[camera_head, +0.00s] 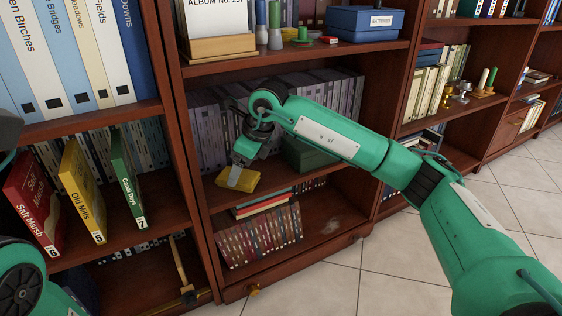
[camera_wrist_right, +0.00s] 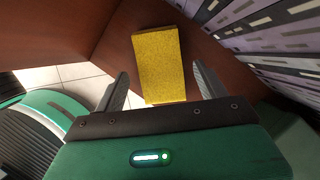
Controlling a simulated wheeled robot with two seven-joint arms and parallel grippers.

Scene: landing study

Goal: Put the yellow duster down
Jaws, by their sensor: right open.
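The yellow duster (camera_head: 250,180) lies flat on a middle shelf of the dark red bookcase, near the shelf's front edge. My right gripper (camera_head: 236,177) reaches in from the right and is right at the duster, covering part of it. In the right wrist view the duster (camera_wrist_right: 160,65) lies ahead, between the lines of the two open fingers (camera_wrist_right: 160,87). A gap shows on each side, so the fingers do not grip it. Whether the fingertips touch the shelf cannot be told. My left gripper is not in view; only parts of that arm show at the left.
Grey-spined books (camera_head: 205,135) line the back of this shelf, and a dark green box (camera_head: 308,155) stands right of the gripper. Below are stacked books (camera_head: 262,203) and a row of small red volumes (camera_head: 258,236). A blue box (camera_head: 364,23) sits above.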

